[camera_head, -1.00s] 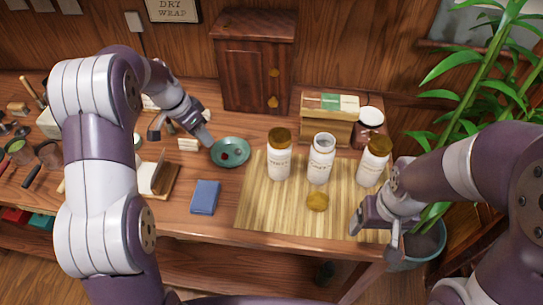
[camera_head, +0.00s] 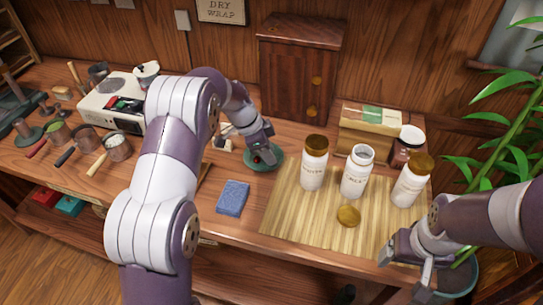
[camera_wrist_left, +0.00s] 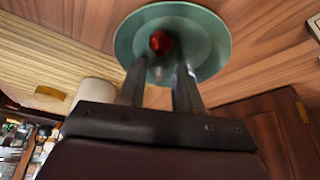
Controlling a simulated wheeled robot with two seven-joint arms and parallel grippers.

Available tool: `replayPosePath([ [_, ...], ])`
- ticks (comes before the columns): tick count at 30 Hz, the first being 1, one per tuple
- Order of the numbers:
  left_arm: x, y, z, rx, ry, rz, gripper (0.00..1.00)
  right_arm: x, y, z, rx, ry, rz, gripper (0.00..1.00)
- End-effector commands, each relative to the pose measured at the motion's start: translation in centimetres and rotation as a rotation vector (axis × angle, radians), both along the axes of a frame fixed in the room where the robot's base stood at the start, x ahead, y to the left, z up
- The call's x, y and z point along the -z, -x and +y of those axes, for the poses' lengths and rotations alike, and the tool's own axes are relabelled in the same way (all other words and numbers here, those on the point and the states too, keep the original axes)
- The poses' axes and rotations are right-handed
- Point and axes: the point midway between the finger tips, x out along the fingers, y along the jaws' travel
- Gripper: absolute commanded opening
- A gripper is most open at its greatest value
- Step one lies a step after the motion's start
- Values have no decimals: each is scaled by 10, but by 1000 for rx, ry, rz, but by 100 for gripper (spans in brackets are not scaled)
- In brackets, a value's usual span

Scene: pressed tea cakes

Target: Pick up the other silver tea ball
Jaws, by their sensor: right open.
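A green dish (camera_head: 279,161) stands on the wooden table left of the bamboo mat; the left wrist view shows its rim (camera_wrist_left: 215,30) close up. A shiny red ball (camera_wrist_left: 160,43) lies in it. My left gripper (camera_head: 264,158) is low over the dish, its fingers apart. In the left wrist view my left gripper (camera_wrist_left: 160,80) points at the dish, just short of the red ball. A small blurred silvery thing shows beside the right finger's tip; I cannot tell whether it is the silver tea ball. My right gripper (camera_head: 402,272) is open and empty by the table's front right edge.
Three white jars, including the open middle jar (camera_head: 356,174), stand on the bamboo mat (camera_head: 300,222) with a loose gold lid (camera_head: 348,216). A dark wooden cabinet (camera_head: 298,75) stands behind the dish. A blue cloth (camera_head: 233,197) lies in front.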

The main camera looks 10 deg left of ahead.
Motion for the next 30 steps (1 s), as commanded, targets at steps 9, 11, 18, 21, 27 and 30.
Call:
replayPosePath([
  [9, 1, 0, 0, 1, -1, -1, 0, 0, 0, 0, 0, 0, 0, 82],
  [11, 0, 0, 0, 1, -1, -1, 0, 0, 0, 0, 0, 0, 0, 82],
  [18, 0, 0, 0, 1, -1, -1, 0, 0, 0, 0, 0, 0, 0, 82],
  [21, -9, -1, 0, 1, 0, -3, 0, 1, 0, 0, 0, 0, 0, 82],
  [27, -60, -1, 0, 2, -1, -6, 0, -1, 0, 0, 0, 0, 1, 82],
  [30, -84, -1, 0, 0, 0, -2, 0, -13, 0, 0, 0, 0, 0, 82],
])
